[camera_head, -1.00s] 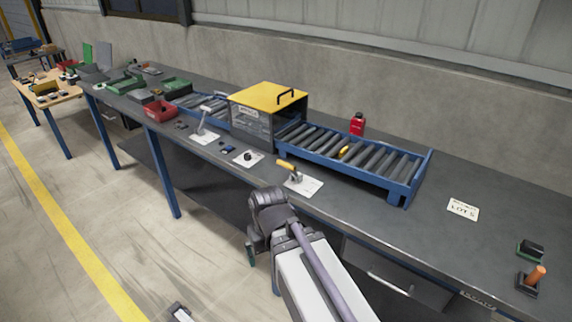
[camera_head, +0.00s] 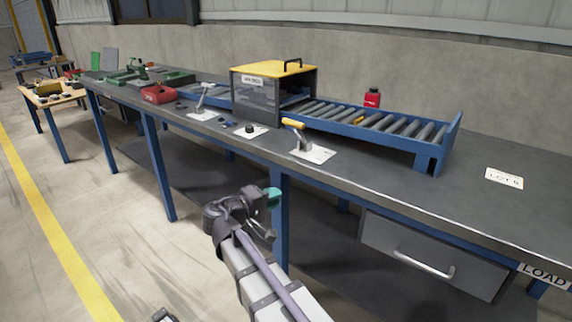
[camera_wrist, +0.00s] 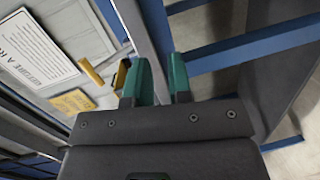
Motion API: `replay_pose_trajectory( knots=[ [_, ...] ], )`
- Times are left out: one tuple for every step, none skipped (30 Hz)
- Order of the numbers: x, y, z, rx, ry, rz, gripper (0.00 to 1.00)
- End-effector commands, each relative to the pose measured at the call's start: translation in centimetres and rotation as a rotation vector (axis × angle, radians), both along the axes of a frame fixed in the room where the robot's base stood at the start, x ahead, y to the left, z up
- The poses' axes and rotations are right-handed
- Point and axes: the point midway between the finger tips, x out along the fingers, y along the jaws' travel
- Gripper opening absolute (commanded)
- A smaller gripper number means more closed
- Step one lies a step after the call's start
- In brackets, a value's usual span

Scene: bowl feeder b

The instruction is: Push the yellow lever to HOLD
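The yellow lever (camera_head: 293,123) stands tilted on a white plate (camera_head: 317,154) near the bench's front edge, its yellow handle leaning up and left. Any lettering on the plate is too small to read. My gripper (camera_head: 272,197) with green fingertips is in front of and below the bench edge, apart from the lever. In the wrist view a narrow empty gap shows between the green fingers (camera_wrist: 162,82). A yellow bar (camera_wrist: 92,71) lies left of them there; I cannot tell whether it is the lever.
A grey-handled lever (camera_head: 203,97) and a black knob (camera_head: 249,128) stand left on the bench. A drawer (camera_head: 430,255) hangs below.

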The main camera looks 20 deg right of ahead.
Motion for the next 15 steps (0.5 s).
replay_pose_trajectory(
  knots=[
    [1.6,0.6,0.6,-0.119,-0.034,0.025,0.15],
    [2.2,0.9,2.0,-0.194,-0.055,0.04,0.12],
    [2.8,1.2,3.9,-0.284,-0.08,0.056,0.08],
    [3.2,1.5,5.2,-0.344,-0.096,0.068,0.05],
    [3.5,1.8,6.2,-0.395,-0.109,0.078,0.02],
    [3.7,2.2,7.1,-0.452,-0.122,0.09,0.0],
    [3.9,2.5,7.7,-0.487,-0.13,0.099,0.0],
    [3.9,2.7,8.1,-0.513,-0.137,0.105,0.0],
    [3.9,2.9,8.5,-0.539,-0.144,0.112,0.0],
    [3.9,3.0,8.7,-0.549,-0.148,0.116,0.0],
    [4.0,3.1,8.8,-0.556,-0.15,0.12,0.0],
    [4.0,3.1,8.8,-0.555,-0.155,0.126,0.0],
    [4.0,3.1,8.8,-0.554,-0.156,0.126,0.0],
    [4.0,3.1,8.8,-0.553,-0.156,0.125,0.0],
    [4.0,3.1,8.8,-0.553,-0.155,0.125,0.0]
  ],
)
